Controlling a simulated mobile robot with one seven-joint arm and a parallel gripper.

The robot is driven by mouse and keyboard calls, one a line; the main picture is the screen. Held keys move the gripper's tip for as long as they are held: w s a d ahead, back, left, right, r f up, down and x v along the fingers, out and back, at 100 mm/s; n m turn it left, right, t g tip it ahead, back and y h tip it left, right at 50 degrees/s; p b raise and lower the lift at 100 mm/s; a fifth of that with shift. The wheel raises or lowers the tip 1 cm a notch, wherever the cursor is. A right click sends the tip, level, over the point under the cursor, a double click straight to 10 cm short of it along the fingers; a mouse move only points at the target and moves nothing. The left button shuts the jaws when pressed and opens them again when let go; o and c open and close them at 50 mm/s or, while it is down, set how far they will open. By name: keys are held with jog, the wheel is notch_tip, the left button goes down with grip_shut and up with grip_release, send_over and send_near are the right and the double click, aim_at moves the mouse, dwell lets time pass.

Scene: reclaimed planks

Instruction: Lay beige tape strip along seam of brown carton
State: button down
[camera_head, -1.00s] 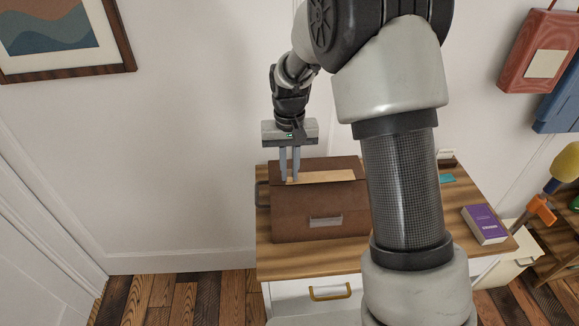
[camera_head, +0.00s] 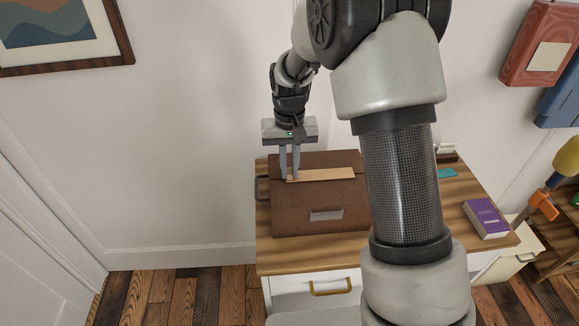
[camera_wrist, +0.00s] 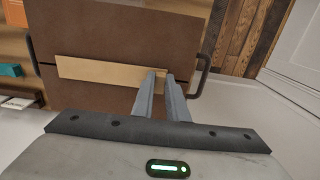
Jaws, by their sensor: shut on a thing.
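The brown carton (camera_head: 300,212) stands on the wooden top of a cabinet, with a pale label on its front and a dark handle at its left side. The beige tape strip (camera_head: 325,174) lies flat along the carton's top, and it also shows in the wrist view (camera_wrist: 105,72). A dark seam line runs out past the strip's end in the wrist view. My gripper (camera_head: 290,178) is shut on the strip's left end in the head view, fingers pointing down at the carton top. The wrist view shows the fingertips (camera_wrist: 163,74) at that end. The carton's right side is hidden behind my arm.
A purple book (camera_head: 485,218) lies on the wooden top (camera_head: 300,256) at the right. A teal item (camera_head: 446,172) and a small card holder (camera_head: 447,151) are behind it. A wall stands close behind the carton.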

jog(key=shift+f, duration=0.25)
jog(key=c, duration=1.7)
grip_release()
jog(key=shift+o, duration=0.2)
jog(key=shift+r, duration=0.15)
notch_tip(320, 180, up, 17)
jog(key=p, duration=0.1)
